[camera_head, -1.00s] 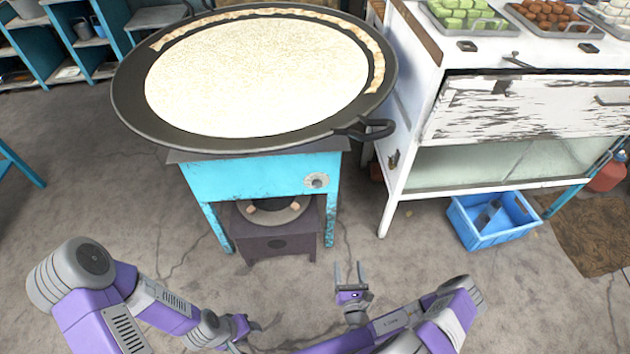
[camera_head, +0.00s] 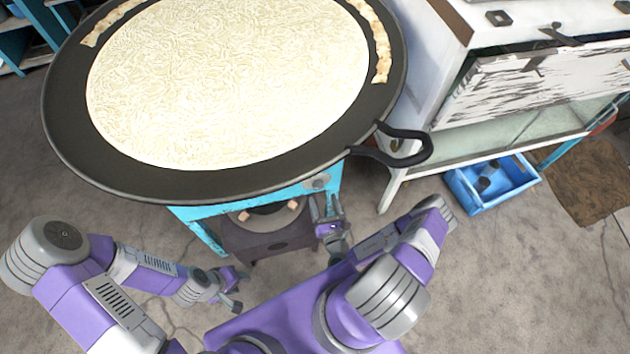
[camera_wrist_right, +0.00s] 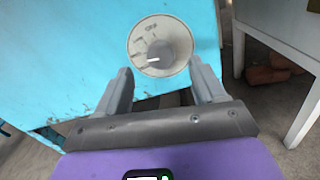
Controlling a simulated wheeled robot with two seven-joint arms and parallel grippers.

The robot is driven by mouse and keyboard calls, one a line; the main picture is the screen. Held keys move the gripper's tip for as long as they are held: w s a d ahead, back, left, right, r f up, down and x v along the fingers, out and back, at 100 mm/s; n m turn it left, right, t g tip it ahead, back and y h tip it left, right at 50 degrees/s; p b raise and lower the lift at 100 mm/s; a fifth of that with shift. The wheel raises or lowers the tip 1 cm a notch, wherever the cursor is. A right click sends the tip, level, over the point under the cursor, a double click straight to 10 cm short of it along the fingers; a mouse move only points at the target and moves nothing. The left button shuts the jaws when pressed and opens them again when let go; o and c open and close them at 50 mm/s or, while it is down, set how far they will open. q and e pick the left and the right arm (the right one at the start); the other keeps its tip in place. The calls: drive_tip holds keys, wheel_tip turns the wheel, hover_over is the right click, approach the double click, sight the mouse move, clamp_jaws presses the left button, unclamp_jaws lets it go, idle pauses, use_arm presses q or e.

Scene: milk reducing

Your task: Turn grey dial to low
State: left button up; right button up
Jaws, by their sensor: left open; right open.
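The grey dial (camera_wrist_right: 156,58) sits on a round pale plate on the front of the turquoise stove (camera_wrist_right: 70,60). In the right wrist view its white pointer mark faces left; the small lettering is mostly too blurred to read. In the head view the dial (camera_head: 317,183) shows just under the pan's rim. My right gripper (camera_wrist_right: 160,85) is open and empty, its fingers on either side below the dial, apart from it as far as I can tell. The right gripper (camera_head: 325,208) also shows just below the dial in the head view. My left gripper (camera_head: 236,290) is open and empty, low at the left.
A white cabinet (camera_head: 455,150) and a blue crate (camera_head: 475,208) stand at the right. Bare floor lies between.

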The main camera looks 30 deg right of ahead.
sight(319, 187)
drive_tip(key=b+x, duration=0.1)
drive_tip(key=x, duration=0.3)
drive_tip(key=shift+w+d, duration=0.15)
drive_tip(key=shift+w, duration=0.2)
drive_tip(key=shift+w+b, duration=0.3)
drive_tip(key=shift+w, duration=0.15)
drive_tip(key=shift+c, duration=0.4)
drive_tip(key=c, duration=1)
